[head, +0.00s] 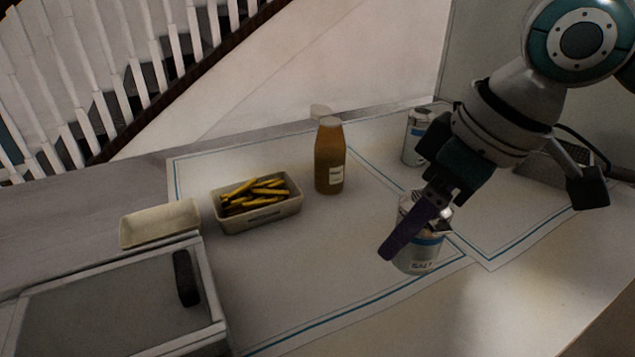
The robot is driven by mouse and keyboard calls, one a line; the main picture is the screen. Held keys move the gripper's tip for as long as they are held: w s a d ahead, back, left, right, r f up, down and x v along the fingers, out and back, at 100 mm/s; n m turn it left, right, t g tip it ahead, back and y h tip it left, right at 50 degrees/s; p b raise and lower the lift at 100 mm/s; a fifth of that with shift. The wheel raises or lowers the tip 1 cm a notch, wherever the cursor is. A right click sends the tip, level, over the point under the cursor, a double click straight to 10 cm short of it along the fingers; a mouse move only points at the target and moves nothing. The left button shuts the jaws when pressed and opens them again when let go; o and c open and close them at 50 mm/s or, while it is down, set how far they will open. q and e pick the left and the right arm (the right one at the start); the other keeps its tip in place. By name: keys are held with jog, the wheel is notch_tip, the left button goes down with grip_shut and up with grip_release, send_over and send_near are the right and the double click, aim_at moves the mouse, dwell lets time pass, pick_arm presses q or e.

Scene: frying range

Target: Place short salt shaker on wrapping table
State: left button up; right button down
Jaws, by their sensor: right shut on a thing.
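A short salt shaker (422,258), a white and silver can with a blue band and a "SALT" label, is at the right of the head view. My right gripper (416,225) is shut on it from above, and a purple finger covers part of its front and top. I cannot tell whether its base touches the surface below. The pale wrapping table (300,290), with blue-lined white sheets on it, lies under it. My left gripper is not in view.
A similar can (414,150) stands behind my right gripper. An amber bottle (329,160) and a tray of fries (262,222) stand mid-table. An empty tray (160,223) and a framed unit with a dark handle (185,278) are at left. The front middle is clear.

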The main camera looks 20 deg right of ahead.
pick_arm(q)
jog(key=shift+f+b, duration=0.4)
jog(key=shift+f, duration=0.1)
pick_arm(e)
notch_tip(320, 180, down, 6)
jog(key=shift+f, duration=0.25)
jog(key=shift+f, duration=0.1)
jog(key=shift+c, duration=0.4)
grip_release()
